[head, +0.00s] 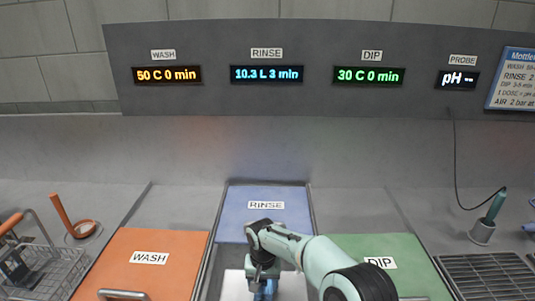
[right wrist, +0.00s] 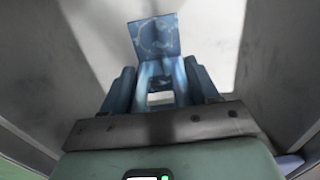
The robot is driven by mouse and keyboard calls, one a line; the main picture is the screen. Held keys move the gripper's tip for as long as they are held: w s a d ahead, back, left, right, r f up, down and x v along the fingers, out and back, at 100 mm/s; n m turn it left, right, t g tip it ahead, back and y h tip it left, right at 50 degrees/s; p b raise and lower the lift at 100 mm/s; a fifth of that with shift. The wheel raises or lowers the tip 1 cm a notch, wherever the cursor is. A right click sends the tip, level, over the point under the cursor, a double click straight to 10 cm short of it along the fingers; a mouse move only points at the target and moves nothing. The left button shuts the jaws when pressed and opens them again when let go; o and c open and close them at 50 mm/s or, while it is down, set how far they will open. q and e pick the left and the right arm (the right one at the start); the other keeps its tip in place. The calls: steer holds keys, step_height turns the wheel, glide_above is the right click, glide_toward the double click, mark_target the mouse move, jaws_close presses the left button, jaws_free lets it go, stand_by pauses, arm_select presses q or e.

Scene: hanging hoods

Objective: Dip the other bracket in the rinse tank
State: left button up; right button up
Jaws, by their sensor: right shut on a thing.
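My right gripper (head: 264,287) points down in front of the blue rinse lid (head: 235,227), over a pale surface low in the head view. In the right wrist view its blue-grey fingers (right wrist: 160,86) are shut on a mottled blue bracket (right wrist: 154,38), whose flat plate sticks out beyond the fingertips. Grey walls stand on both sides there, with a pale floor beyond. The blue lid lies further back than the neighbouring lids. The liquid level, and whether the bracket touches liquid, cannot be told. My left gripper is not in view.
The orange wash lid (head: 165,250) is at left and the green dip lid (head: 400,248) at right. A wire basket (head: 45,272) stands far left. A probe in a grey cup (head: 482,233) and a dark grate (head: 488,275) are at right.

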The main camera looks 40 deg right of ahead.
step_height(320, 180, up, 6)
steer(key=p, duration=0.4)
steer(key=shift+f, duration=0.2)
step_height(320, 180, up, 7)
steer(key=p, duration=0.5)
steer(key=shift+r, duration=0.2)
steer(key=shift+f, duration=0.1)
stand_by(0.3)
